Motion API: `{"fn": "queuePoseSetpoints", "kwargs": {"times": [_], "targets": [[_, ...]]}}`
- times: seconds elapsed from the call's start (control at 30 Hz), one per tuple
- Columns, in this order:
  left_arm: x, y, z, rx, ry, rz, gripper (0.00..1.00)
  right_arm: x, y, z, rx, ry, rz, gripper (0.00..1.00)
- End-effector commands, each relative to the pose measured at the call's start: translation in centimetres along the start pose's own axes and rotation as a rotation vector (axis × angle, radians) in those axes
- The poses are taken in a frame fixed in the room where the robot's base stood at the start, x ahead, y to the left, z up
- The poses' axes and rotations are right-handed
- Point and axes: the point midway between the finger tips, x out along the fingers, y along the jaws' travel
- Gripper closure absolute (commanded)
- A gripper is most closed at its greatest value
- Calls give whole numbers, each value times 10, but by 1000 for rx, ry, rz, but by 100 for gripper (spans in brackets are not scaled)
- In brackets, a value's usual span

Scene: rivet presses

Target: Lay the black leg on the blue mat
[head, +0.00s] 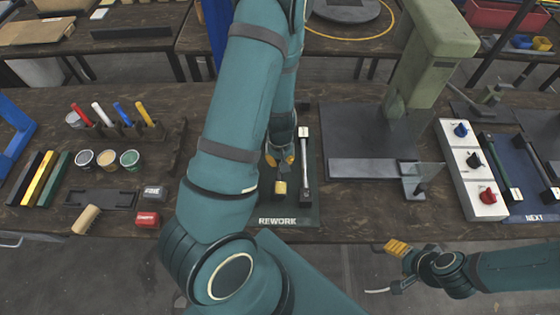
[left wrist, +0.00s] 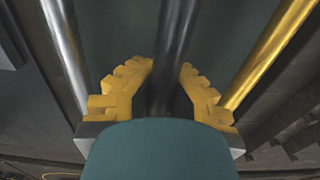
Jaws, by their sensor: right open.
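A dark mat marked REWORK (head: 262,209) lies mid-table, partly hidden by my left arm. My left gripper (head: 281,158) is low over it. In the left wrist view a black leg (left wrist: 176,40) runs between its yellow fingers (left wrist: 166,88); both fingers are close beside the leg, and I cannot tell whether they press on it. A silver leg (head: 304,165) lies to the right on this mat. A gold leg (left wrist: 272,50) shows in the left wrist view. The blue mat (head: 517,160), marked NEXT, is at the far right with legs on it. My right gripper (head: 384,268) is open before the table.
A green press (head: 425,60) with a dark base (head: 365,140) stands between the mats. A white control box (head: 472,168) with knobs borders the blue mat. Cups, markers and coloured bars occupy the left of the table.

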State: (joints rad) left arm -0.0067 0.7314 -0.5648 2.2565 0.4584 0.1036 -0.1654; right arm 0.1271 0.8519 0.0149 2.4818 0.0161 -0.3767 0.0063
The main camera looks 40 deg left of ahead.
Motion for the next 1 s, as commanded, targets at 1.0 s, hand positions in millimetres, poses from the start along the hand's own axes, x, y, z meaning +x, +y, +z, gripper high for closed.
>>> {"fn": "queuePoseSetpoints", "kwargs": {"times": [1.0], "targets": [[13, 0, 0, 0, 2, 1, 66, 8, 3, 5, -3, -10, -2, 41]]}}
